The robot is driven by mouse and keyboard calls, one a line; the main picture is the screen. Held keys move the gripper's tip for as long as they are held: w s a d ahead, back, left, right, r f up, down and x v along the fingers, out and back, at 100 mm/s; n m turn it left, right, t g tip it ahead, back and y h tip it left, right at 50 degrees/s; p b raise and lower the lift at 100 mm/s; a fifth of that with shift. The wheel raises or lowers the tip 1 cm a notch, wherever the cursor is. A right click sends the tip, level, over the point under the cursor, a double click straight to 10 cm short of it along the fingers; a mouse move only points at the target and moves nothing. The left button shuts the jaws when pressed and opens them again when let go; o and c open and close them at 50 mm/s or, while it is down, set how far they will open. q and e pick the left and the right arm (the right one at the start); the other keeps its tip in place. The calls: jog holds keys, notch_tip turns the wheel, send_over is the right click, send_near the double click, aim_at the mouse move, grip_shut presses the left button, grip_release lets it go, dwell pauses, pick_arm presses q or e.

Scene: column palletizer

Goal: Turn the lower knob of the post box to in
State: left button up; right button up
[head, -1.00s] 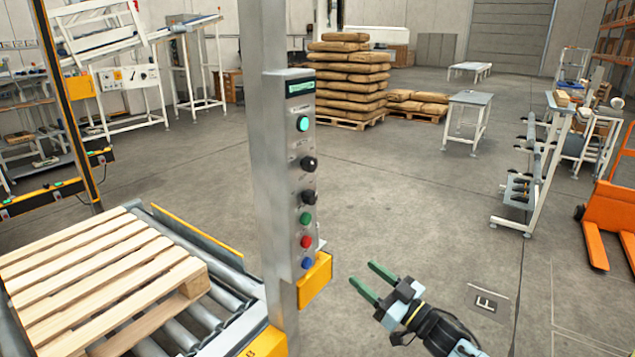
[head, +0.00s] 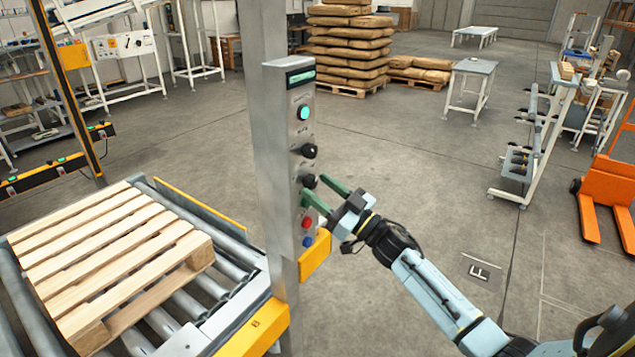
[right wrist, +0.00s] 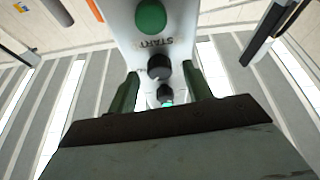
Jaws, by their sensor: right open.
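The post box (head: 300,160) is a grey panel on a metal post, with a small display, a lit green button and two black knobs. The lower knob (head: 308,181) sits under the upper knob (head: 309,150). My right gripper (head: 325,195) is open at the lower knob, its green fingers pointing left at the panel. In the right wrist view the panel appears inverted; the lower knob (right wrist: 160,67) shows between the two fingertips, with a gap on each side. Its pointer setting is too small to read. My left gripper is out of view.
Below the lower knob, a green START button (right wrist: 150,15) shows in the right wrist view; red (head: 306,223) and blue (head: 307,241) buttons sit lower. A yellow block (head: 315,256) juts out beneath. A wooden pallet (head: 110,260) lies on rollers at left.

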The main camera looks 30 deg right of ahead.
jog(key=shift+w+a+r, duration=0.25)
jog(key=shift+w, duration=0.35)
jog(key=c, duration=1)
jog(key=shift+o, duration=0.2)
